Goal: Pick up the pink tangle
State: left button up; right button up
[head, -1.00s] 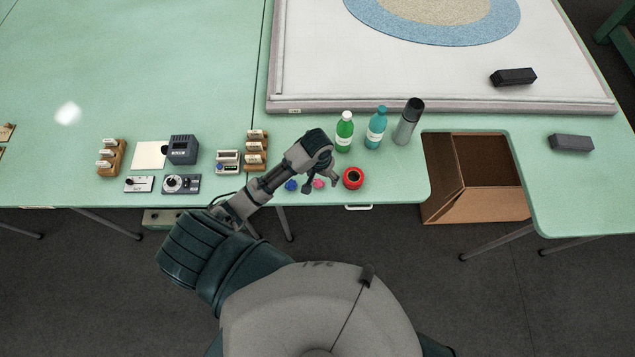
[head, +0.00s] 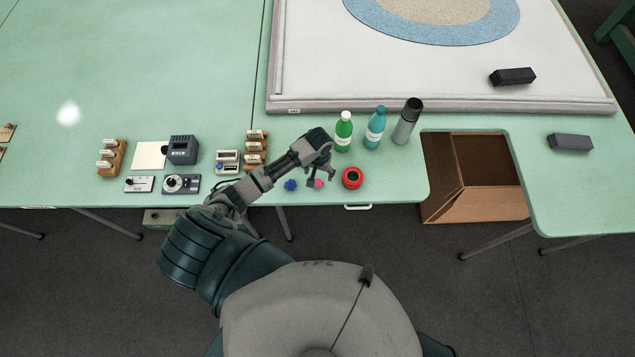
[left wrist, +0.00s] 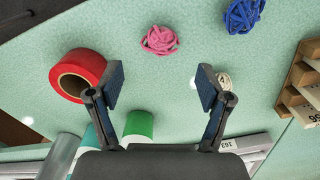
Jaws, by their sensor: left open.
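The pink tangle (head: 319,183) lies on the green table near its front edge, partly hidden by my left gripper (head: 322,179) in the head view. In the left wrist view the pink tangle (left wrist: 159,40) is a small loose ball of strands, lying beyond the fingertips and roughly between their lines. My left gripper (left wrist: 160,85) is open with nothing between its fingers, above the table and apart from the tangle. My right gripper is not in view.
A blue tangle (head: 290,185) lies left of the pink one, and a red tape roll (head: 352,178) right of it. A green bottle (head: 344,132), a teal bottle (head: 375,128) and a grey flask (head: 407,121) stand behind. An open cardboard box (head: 475,208) is to the right.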

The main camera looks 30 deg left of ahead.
aim_at(318, 180)
pick_arm(q)
jog(key=f, duration=0.5)
jog(key=shift+s+p, duration=0.3)
jog(key=shift+p, duration=0.1)
jog(key=shift+a+f, duration=0.15)
jog(key=shift+f, duration=0.15)
jog(key=c, duration=0.7)
jog(key=shift+d+r, duration=0.1)
jog(key=shift+d, duration=0.15)
jog(key=shift+c, duration=0.7)
